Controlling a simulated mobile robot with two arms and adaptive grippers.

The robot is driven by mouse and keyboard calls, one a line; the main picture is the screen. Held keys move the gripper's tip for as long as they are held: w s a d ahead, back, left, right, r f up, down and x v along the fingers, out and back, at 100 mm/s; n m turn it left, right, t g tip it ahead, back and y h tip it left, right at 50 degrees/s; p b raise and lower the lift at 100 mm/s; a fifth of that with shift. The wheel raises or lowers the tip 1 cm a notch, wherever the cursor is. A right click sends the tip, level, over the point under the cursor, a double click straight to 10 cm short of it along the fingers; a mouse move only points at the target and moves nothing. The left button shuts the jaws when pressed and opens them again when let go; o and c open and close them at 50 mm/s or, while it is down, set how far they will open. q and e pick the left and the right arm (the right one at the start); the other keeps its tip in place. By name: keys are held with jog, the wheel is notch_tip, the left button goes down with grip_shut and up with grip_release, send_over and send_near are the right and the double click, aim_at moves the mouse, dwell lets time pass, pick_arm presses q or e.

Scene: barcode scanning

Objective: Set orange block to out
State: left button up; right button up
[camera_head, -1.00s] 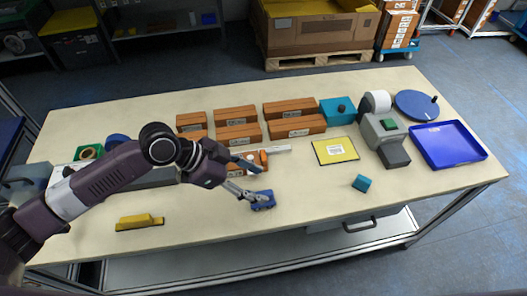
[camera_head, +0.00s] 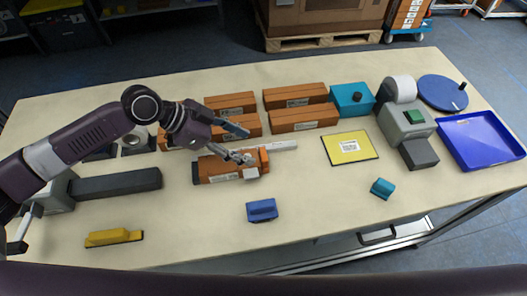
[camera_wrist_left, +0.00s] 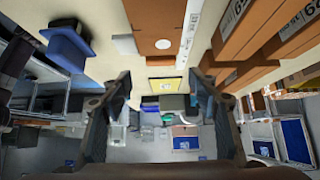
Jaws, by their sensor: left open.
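An orange block (camera_head: 264,155) appears at the right end of the nearest orange-brown box (camera_head: 218,168) in the head view, partly covered by my gripper. I cannot tell whether it is separate from the box. In the wrist view an orange-brown box face (camera_wrist_left: 152,20) with a white label shows at the top, beyond the fingers. My left gripper (camera_head: 250,146) is open and empty, its fingers spread above this box; both fingers also show in the wrist view (camera_wrist_left: 160,78). Contact cannot be told. My right gripper is out of view.
A blue block (camera_head: 262,210) stands in front of the box, a yellow block (camera_head: 113,238) front left, a teal block (camera_head: 382,187) to the right. More orange-brown boxes (camera_head: 303,118) lie behind. A yellow pad (camera_head: 350,147), scanner-like device (camera_head: 405,123) and blue tray (camera_head: 482,140) are right.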

aim_at(263, 154)
pick_arm(q)
jog(key=shift+w+d+f, duration=0.1)
jog(key=shift+w+f, duration=0.2)
jog(key=shift+f, duration=0.05)
jog(key=shift+d+f, duration=0.15)
jog(key=shift+d, duration=0.1)
jog(key=p+x, duration=0.2)
jog(key=x, duration=0.4)
jog(key=shift+s, duration=0.15)
jog(key=shift+d+f, duration=0.25)
jog(key=shift+f, duration=0.1)
jog(key=shift+c, duration=0.4)
